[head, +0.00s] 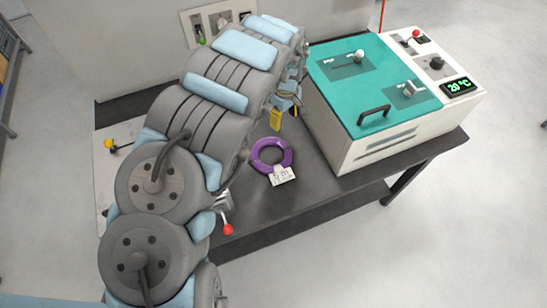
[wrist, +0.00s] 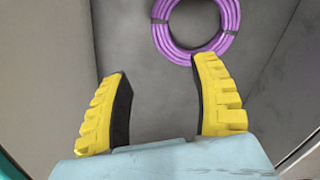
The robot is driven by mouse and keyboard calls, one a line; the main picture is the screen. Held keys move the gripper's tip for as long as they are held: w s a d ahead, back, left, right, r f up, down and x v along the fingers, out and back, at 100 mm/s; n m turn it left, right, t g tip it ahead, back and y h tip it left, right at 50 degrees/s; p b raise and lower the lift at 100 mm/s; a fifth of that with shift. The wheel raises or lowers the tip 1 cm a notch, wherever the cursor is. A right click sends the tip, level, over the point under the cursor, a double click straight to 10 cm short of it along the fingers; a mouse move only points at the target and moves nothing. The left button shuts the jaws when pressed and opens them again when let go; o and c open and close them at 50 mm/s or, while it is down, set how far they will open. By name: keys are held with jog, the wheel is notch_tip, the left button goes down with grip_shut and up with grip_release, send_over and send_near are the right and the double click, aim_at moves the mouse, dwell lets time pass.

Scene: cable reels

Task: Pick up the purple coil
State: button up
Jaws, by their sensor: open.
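The purple coil (head: 258,160) lies flat on the dark table top, with a white label (head: 282,175) at its front edge in the head view. In the wrist view the purple coil (wrist: 232,40) shows at the top, partly cut off by the frame edge. My gripper (wrist: 160,75) is open, its two yellow fingers apart with nothing between them. The coil lies beyond the fingertips, nearer the right one. In the head view my gripper (head: 283,112) is partly hidden by my arm, just behind the coil.
A white machine with a teal lid (head: 375,80) and a black handle stands right of the coil. A red-knobbed lever (head: 228,229) and a yellow-knobbed lever (head: 109,143) are near my arm. The dark table (head: 310,208) is clear in front of the coil.

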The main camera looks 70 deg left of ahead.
jog(key=b, duration=0.3)
send_over(283, 143)
notch_tip(283, 143, down, 5)
jog(key=shift+w+f, duration=0.1)
jog(key=shift+f, duration=2.2)
jog(key=shift+d+f+b, duration=0.1)
jog(key=shift+f+b, duration=0.6)
jog(key=shift+f, duration=1.95)
jog(key=shift+c, duration=0.3)
grip_shut()
